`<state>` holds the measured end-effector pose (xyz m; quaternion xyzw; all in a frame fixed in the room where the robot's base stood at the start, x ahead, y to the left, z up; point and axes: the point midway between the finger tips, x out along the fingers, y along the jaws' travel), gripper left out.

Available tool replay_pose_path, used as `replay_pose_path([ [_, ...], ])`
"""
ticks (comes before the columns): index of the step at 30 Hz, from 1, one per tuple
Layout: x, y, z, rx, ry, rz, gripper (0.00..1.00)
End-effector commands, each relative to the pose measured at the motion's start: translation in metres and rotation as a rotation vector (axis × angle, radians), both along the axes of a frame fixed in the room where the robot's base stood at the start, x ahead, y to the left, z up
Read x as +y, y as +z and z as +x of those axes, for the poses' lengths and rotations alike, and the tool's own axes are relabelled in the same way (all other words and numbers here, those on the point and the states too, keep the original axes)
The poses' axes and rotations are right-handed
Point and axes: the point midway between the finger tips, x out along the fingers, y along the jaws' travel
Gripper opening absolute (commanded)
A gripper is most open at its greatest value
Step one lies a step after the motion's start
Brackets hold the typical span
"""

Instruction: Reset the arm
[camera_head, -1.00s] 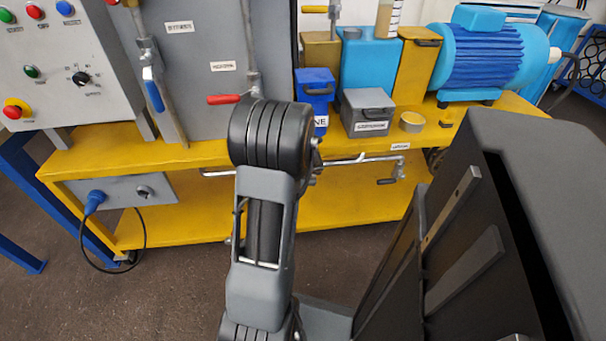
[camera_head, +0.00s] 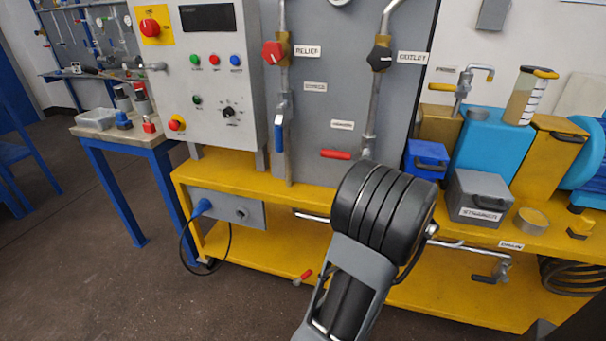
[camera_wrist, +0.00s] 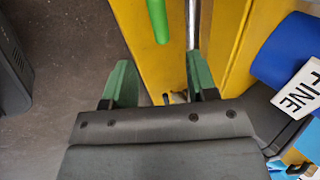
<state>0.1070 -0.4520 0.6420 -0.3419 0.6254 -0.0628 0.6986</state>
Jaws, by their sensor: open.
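My gripper (camera_wrist: 160,88) shows in the wrist view with its two green fingers spread apart. I see nothing held between them. Beyond the fingers are the yellow frame of the skid, a steel pipe (camera_wrist: 192,25) and a green bar (camera_wrist: 157,20), none clearly touched. In the head view my arm rises from the bottom, in front of the yellow skid (camera_head: 235,175). The gripper itself is hidden there behind my arm.
The skid carries a control box (camera_head: 200,75), a red-handled valve (camera_head: 336,154), a blue box (camera_head: 427,160) and a grey box (camera_head: 478,198). A blue-legged bench (camera_head: 95,131) stands at left. Floor (camera_head: 100,270) is clear at lower left.

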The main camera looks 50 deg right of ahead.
Motion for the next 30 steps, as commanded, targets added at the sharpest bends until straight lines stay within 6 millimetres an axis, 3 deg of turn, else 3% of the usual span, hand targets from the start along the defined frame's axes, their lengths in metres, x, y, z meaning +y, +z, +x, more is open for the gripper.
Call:
replay_pose_path([
  [5,0.001,0.003,0.003,0.001,0.009,-0.001,0.53],
  [8,0.005,0.017,0.020,0.008,0.071,-0.009,0.53],
  [11,0.019,0.046,0.057,0.024,0.215,-0.023,0.53],
  [14,0.049,0.087,0.110,0.050,0.437,-0.044,0.53],
  [18,0.115,0.149,0.182,0.108,0.810,-0.083,0.53],
  [22,0.193,0.205,0.229,0.180,1.175,-0.130,0.53],
  [26,0.278,0.261,0.251,0.273,1.555,-0.197,0.53],
  [30,0.360,0.314,0.245,0.396,1.942,-0.292,0.53],
])
